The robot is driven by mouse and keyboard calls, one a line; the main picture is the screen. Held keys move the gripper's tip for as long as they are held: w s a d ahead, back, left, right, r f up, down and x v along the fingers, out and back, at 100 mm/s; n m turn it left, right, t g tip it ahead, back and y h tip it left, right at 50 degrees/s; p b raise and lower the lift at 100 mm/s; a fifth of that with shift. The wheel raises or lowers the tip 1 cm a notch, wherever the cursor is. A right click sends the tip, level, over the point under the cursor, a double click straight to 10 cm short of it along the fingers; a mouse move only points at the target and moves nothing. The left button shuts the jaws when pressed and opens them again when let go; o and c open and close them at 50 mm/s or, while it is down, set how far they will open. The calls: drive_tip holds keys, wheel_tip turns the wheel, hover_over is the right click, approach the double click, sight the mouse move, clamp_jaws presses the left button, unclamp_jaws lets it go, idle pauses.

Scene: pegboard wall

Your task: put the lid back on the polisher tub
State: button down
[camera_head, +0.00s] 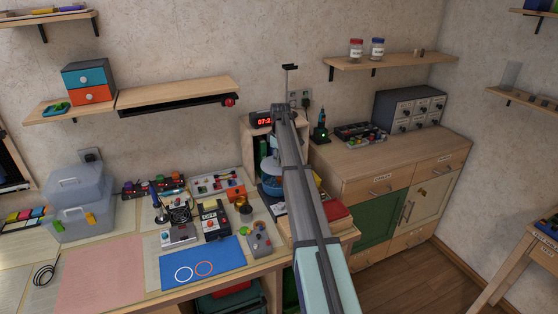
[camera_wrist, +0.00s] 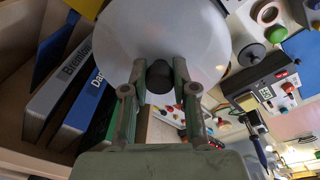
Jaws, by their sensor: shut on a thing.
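The lid (camera_wrist: 205,45) is a pale, rounded dome with a dark knob (camera_wrist: 159,78), filling the top middle of the wrist view. My gripper (camera_wrist: 158,82) is shut on the knob, one finger on each side. In the head view, a blue round tub (camera_head: 271,186) stands at the back of the bench, left of my arm, partly hidden by it. A pale shape (camera_head: 268,164) shows just above the tub, likely the lid. I cannot tell whether the lid touches the tub's rim. My gripper is hidden in the head view.
Books (camera_wrist: 62,92) stand beside the lid in the wrist view. A wooden cubby with a red clock (camera_head: 262,119) is behind the tub. Small devices (camera_head: 215,222) crowd the bench at left. A blue mat (camera_head: 202,263) lies in front, with a pink mat (camera_head: 100,272) farther left.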

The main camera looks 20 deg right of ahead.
drive_tip(key=shift+a+f, duration=0.15)
drive_tip(key=shift+a, duration=0.05)
drive_tip(key=shift+f+b, duration=1.1)
drive_tip(key=shift+f, duration=1.85)
drive_tip(key=shift+f, duration=0.15)
idle(0.9)
drive_tip(key=c, duration=0.8)
unclamp_jaws()
drive_tip(key=shift+c, duration=0.2)
drive_tip(key=o, duration=0.5)
